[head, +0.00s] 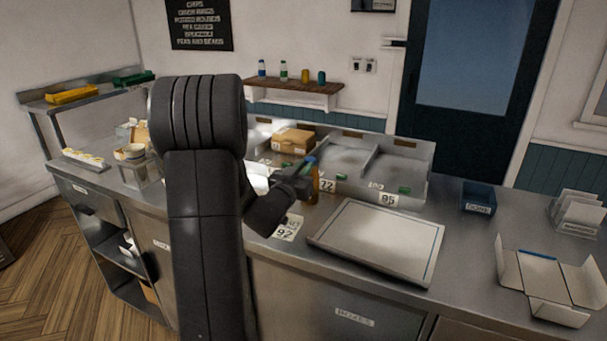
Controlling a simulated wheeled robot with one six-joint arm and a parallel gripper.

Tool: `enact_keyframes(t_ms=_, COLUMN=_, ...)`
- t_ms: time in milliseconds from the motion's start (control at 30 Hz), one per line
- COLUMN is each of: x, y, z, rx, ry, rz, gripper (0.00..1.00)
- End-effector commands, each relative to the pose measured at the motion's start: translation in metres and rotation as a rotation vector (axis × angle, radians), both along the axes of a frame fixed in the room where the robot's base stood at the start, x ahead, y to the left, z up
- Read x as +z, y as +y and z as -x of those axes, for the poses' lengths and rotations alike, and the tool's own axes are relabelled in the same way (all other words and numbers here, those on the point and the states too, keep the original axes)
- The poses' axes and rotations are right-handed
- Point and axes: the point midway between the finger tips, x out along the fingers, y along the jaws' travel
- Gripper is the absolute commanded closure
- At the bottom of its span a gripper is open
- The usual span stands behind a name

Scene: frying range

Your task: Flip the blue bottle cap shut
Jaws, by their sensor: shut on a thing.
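An amber bottle (315,186) stands upright on the steel counter, in front of the divided steel bin. A blue-green piece, seemingly its cap (309,163), shows at its top and slants up to the right. It is too small to tell whether the cap is open or shut. My gripper (304,180) reaches in from the left at the bottle's upper part and is shut on it. The fingertips and the bottle's left side are partly hidden by the dark gripper body.
A divided steel bin (417,165) with number cards and a cardboard box (293,141) stands behind. A flat tray (380,240) lies to the right. A blue box (479,197) and an open carton (540,280) are farther right. Several small bottles stand on the wall shelf (297,90).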

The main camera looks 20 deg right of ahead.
Motion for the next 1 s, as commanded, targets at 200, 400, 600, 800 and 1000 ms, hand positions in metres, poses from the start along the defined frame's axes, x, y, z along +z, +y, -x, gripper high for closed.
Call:
enact_keyframes(t_ms=200, x=0.0, y=0.0, z=0.0, rx=0.0, ry=0.002, rz=-0.001, gripper=0.78)
enact_keyframes(t_ms=400, x=0.0, y=0.0, z=0.0, rx=0.0, ry=0.001, rz=-0.002, gripper=0.64)
enact_keyframes(t_ms=600, x=-0.001, y=0.002, z=0.001, rx=0.0, ry=0.001, rz=-0.002, gripper=0.64)
enact_keyframes(t_ms=800, x=-0.006, y=0.022, z=0.018, rx=0.002, ry=0.001, rz=-0.001, gripper=0.64)
enact_keyframes(t_ms=1000, x=-0.012, y=0.058, z=0.048, rx=0.004, ry=0.0, rz=-0.001, gripper=0.64)
